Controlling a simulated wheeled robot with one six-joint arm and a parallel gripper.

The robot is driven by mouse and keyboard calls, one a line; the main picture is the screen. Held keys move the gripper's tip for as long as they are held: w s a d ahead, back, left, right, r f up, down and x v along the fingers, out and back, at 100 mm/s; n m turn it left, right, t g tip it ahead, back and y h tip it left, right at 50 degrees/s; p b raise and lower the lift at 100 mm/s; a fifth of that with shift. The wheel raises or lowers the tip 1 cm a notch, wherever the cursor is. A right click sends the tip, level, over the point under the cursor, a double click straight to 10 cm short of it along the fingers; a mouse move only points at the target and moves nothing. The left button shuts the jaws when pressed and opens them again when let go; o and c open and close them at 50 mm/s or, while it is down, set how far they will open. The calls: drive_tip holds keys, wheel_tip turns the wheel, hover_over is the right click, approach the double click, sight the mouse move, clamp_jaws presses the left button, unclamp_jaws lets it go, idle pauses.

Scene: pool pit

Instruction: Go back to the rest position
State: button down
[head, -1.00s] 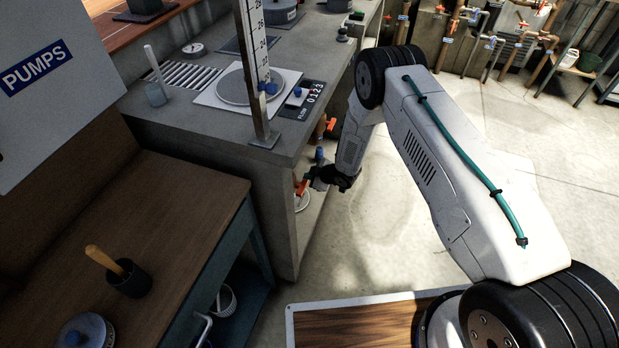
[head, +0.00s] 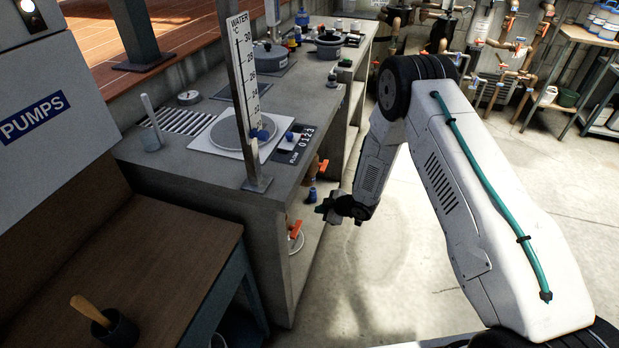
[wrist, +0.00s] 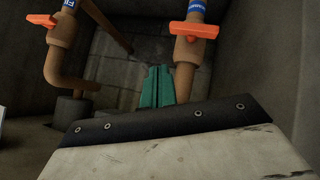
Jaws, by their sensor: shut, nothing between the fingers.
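My gripper (head: 322,208) is at the end of my folded arm, beside the open front of the grey concrete counter (head: 205,182). In the wrist view its green fingers (wrist: 157,88) are together with nothing between them. They point into a dim recess with copper-brown pipes. One pipe with an orange valve handle (wrist: 194,30) stands just right of the fingers. Another orange handle (wrist: 42,20) is on a pipe at the upper left. In the head view an orange handle (head: 296,229) shows under the counter, left of my gripper.
A water gauge (head: 244,75) and a round plate (head: 243,131) are on the counter. A wooden bench (head: 150,265) with a dark cup (head: 118,330) stands at the lower left. Pipes and shelves line the back wall. The concrete floor (head: 400,270) right of the counter is clear.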

drive_tip(key=s+d+f+m+g+h, duration=0.2)
drive_tip(key=s+d+f+m+h, duration=0.15)
drive_tip(key=s+d, duration=0.2)
drive_tip(key=s+d+r+m+g+h, duration=0.25)
drive_tip(key=d+r, duration=0.25)
drive_tip(key=r, duration=0.4)
drive_tip(key=s+d+r+m+g+h, duration=0.1)
drive_tip(key=s+d+r+m+h, duration=0.25)
drive_tip(key=r, duration=0.65)
drive_tip(key=s+d+r+m+y, duration=0.2)
drive_tip(key=s+r+m, duration=0.3)
drive_tip(key=s+r, duration=2.7)
wheel_tip(320, 180, up, 3)
drive_tip(key=shift+s+r+m, duration=0.1)
drive_tip(key=shift+s+m, duration=0.25)
drive_tip(key=shift+s, duration=0.05)
